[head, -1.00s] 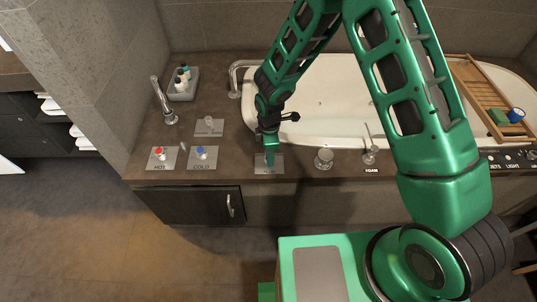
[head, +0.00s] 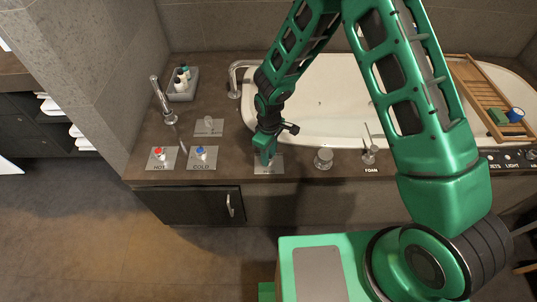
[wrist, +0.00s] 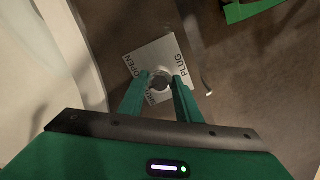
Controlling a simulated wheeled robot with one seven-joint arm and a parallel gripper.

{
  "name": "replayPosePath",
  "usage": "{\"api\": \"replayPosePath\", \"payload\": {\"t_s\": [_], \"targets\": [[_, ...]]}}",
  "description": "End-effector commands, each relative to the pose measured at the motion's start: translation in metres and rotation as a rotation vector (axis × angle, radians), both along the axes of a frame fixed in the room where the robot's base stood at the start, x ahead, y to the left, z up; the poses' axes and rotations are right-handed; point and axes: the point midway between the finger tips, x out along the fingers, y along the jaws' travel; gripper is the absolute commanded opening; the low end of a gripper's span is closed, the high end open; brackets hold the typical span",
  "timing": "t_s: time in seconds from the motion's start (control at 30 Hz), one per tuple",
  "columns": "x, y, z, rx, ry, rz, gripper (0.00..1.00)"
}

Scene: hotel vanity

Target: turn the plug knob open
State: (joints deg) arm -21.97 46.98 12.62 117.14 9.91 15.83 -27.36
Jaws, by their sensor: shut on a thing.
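The plug knob (wrist: 161,82) is a round grey knob on a square metal plate (wrist: 150,57) marked PLUG, OPEN and SHUT. My gripper (wrist: 161,77) is shut on the knob, with one green finger on each side of it. In the head view my gripper (head: 265,160) points down at the plug plate (head: 274,169) on the brown counter in front of the tub. The knob itself is hidden behind the fingers there. The knob's pointing direction is hard to tell.
A round metal knob (head: 323,158) and the foam lever (head: 370,155) stand to the right. Hot (head: 159,155) and cold (head: 201,155) knobs and a tall faucet (head: 163,101) are to the left. The white tub (head: 325,90) lies behind.

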Motion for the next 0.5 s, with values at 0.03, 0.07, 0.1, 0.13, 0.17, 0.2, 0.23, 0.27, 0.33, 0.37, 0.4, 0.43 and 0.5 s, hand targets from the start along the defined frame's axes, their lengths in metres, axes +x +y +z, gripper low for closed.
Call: {"api": "replayPosePath", "payload": {"t_s": [0.03, 0.07, 0.1, 0.13, 0.17, 0.2, 0.23, 0.27, 0.33, 0.37, 0.4, 0.43, 0.5], "targets": [[0.0036, 0.0003, 0.0011, 0.002, -0.008, -0.046, 0.08], [0.0037, 0.0002, 0.0011, 0.002, -0.008, -0.074, 0.08], [0.0038, 0.0003, 0.0011, 0.002, -0.008, -0.113, 0.08], [0.0039, 0.0002, 0.0011, 0.002, -0.008, -0.141, 0.08], [0.0041, 0.0002, 0.0011, 0.002, -0.008, -0.17, 0.08], [0.0041, 0.0002, 0.0012, 0.002, -0.008, -0.208, 0.08], [0.0042, 0.0001, 0.0012, 0.002, -0.008, -0.236, 0.08], [0.0043, 0.0002, 0.0012, 0.002, -0.008, -0.264, 0.08], [0.0045, 0.0002, 0.0012, 0.003, -0.009, -0.328, 0.08], [0.0045, 0.0002, 0.0012, 0.003, -0.009, -0.355, 0.08], [0.0046, 0.0002, 0.0013, 0.003, -0.009, -0.39, 0.08], [0.0046, 0.0002, 0.0013, 0.003, -0.009, -0.416, 0.08], [0.0048, 0.0004, 0.0014, 0.003, -0.009, -0.472, 0.08]]}}
